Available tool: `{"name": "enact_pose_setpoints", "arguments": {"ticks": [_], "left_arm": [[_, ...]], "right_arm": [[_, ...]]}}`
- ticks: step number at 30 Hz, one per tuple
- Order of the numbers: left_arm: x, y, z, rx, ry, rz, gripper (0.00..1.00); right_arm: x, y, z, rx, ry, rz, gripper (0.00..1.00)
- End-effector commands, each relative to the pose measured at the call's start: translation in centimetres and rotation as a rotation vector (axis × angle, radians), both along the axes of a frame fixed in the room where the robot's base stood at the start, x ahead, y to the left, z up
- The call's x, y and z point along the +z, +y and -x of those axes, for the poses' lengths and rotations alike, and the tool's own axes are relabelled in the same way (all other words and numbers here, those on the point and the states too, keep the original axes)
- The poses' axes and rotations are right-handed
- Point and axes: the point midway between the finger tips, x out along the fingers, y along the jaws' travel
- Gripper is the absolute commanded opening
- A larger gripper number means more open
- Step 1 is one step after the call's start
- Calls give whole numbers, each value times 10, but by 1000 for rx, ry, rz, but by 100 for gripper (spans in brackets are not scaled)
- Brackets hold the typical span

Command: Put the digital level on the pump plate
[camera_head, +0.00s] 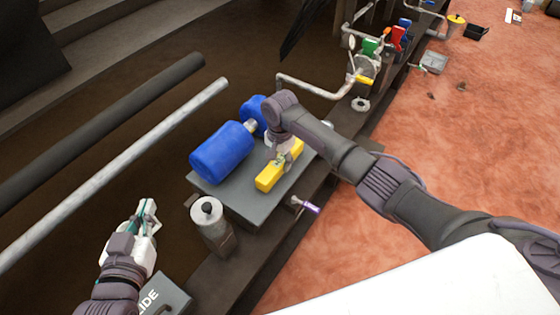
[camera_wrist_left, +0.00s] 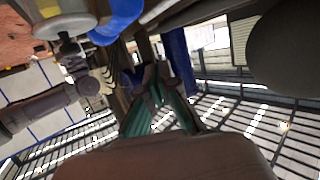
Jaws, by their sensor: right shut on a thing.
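The digital level, a yellow bar (camera_head: 268,179), lies along the grey pump plate (camera_head: 236,196) in the head view, at the plate's right side beside the blue motor (camera_head: 222,152). My right gripper (camera_head: 280,160) is over the level's middle and shut on it, hiding part of its top. The level looks level with the plate surface, but I cannot tell whether its underside touches. My left gripper (camera_head: 150,208) is at the lower left, away from the plate and empty. In the left wrist view its teal-padded fingers (camera_wrist_left: 157,84) come together at the tips.
A purple-handled valve (camera_head: 308,207) sticks out at the near right. A bent pipe (camera_head: 310,87) and valves are behind. A long pale pipe (camera_head: 120,170) runs at left.

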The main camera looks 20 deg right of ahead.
Motion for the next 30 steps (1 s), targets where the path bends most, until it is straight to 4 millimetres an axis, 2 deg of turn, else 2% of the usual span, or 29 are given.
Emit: {"name": "enact_pose_setpoints", "arguments": {"ticks": [5, 6, 10, 22, 26, 30], "left_arm": [[0, 0, 0, 0, 5, -1, 0], [-1, 0, 0, 1, 9, -2, 0], [-1, 0, 0, 1, 9, -2, 0], [0, 1, 0, 1, 7, -2, 0], [-16, 5, 9, 7, 108, -26, 0], [-40, 13, 26, 18, 271, -65, 0]], "right_arm": [[0, 0, 0, 0, -1, -1, 0], [-1, 0, 0, -1, 1, -1, 43], [-1, 0, 0, 0, 0, 0, 64], [3, 0, 0, 0, -1, -1, 66], [14, 0, -1, 0, -2, -1, 66], [32, 0, -1, 0, -2, -2, 66]]}}
